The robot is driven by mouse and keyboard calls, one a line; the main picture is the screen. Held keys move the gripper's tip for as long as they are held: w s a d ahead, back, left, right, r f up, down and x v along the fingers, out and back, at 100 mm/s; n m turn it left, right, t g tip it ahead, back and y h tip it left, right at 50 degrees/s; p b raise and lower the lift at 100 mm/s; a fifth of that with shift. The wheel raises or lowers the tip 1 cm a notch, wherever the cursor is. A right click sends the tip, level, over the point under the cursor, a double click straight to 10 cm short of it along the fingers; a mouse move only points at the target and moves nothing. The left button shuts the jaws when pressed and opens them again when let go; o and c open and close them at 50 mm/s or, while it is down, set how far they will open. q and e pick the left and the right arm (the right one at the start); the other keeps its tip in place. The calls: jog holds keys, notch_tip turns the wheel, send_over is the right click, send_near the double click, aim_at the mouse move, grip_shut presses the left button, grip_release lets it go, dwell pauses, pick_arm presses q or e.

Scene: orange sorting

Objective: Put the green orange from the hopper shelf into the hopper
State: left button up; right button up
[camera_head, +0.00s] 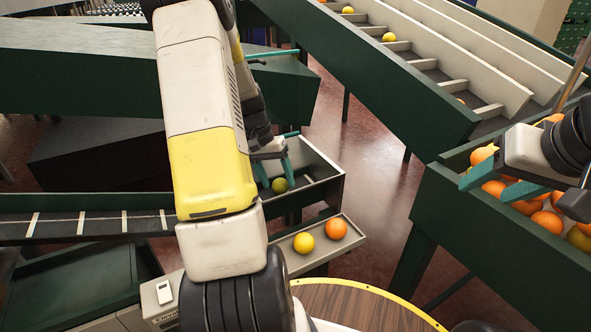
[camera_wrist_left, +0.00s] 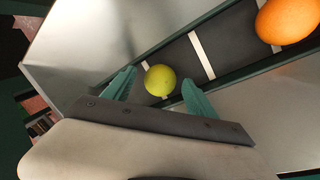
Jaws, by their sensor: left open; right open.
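The green orange (camera_head: 280,185) is low in the dark green hopper (camera_head: 318,186), by its left side. In the left wrist view the green orange (camera_wrist_left: 160,80) looks yellow-green and lies between my fingertips, against a dark, white-striped surface. My left gripper (camera_head: 276,171) is open above and around it, with its two teal fingers apart; I cannot tell whether they touch it. The hopper shelf (camera_head: 320,246), in front of the hopper, holds a yellow fruit (camera_head: 304,242) and an orange one (camera_head: 336,228). My right gripper (camera_head: 485,191) is open over the orange-filled crate.
A dark conveyor with white stripes (camera_head: 60,228) runs in from the left. A large orange (camera_wrist_left: 287,20) shows in the left wrist view. The green crate (camera_head: 490,240) at right holds several oranges. A sloping chute (camera_head: 430,85) stands behind. My left arm hides part of the conveyor.

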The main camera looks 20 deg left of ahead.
pick_arm(q)
jog(key=v, duration=1.1)
jog(key=s+d+r+t, duration=0.1)
jog(key=s+d+r, duration=0.2)
jog(key=d+r, duration=0.35)
jog(key=s+d+r+t, duration=0.2)
jog(key=s+d+r, duration=0.1)
jog(key=s+d, duration=0.3)
jog(key=s+d+r+m+t+y, duration=0.1)
jog(key=s+d+r+t, duration=0.2)
jog(key=s+d, duration=0.4)
jog(key=shift+s+r+m, duration=0.3)
jog(key=shift+s+r, duration=0.1)
jog(key=shift+s, duration=0.7)
